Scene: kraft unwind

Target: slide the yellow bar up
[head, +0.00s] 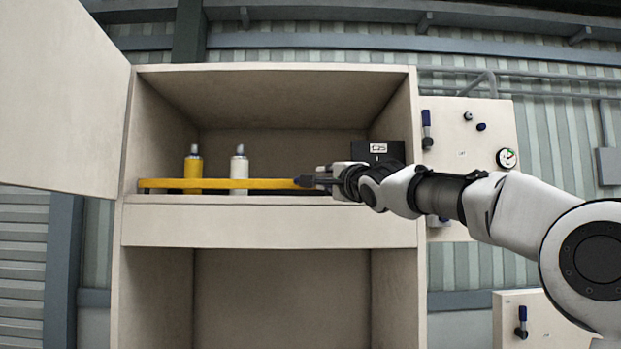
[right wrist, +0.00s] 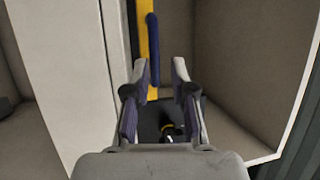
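The yellow bar (head: 230,184) lies level across the front of the cabinet's open upper compartment, low, just above the shelf edge. In the right wrist view the bar (right wrist: 144,35) runs up the picture, with a blue curved piece (right wrist: 153,50) along its side. My right gripper (head: 306,181) is at the right part of the bar and hides its right end. In the right wrist view its fingers (right wrist: 158,78) are apart, with the bar and blue piece showing between them, nearer the left finger. Contact cannot be told. My left gripper is not in view.
Behind the bar stand a yellow bottle (head: 193,170) and a white bottle (head: 239,172). A black box (head: 378,150) is at the compartment's right. The cabinet door (head: 60,90) is open at left. A panel with a gauge (head: 507,158) is at right.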

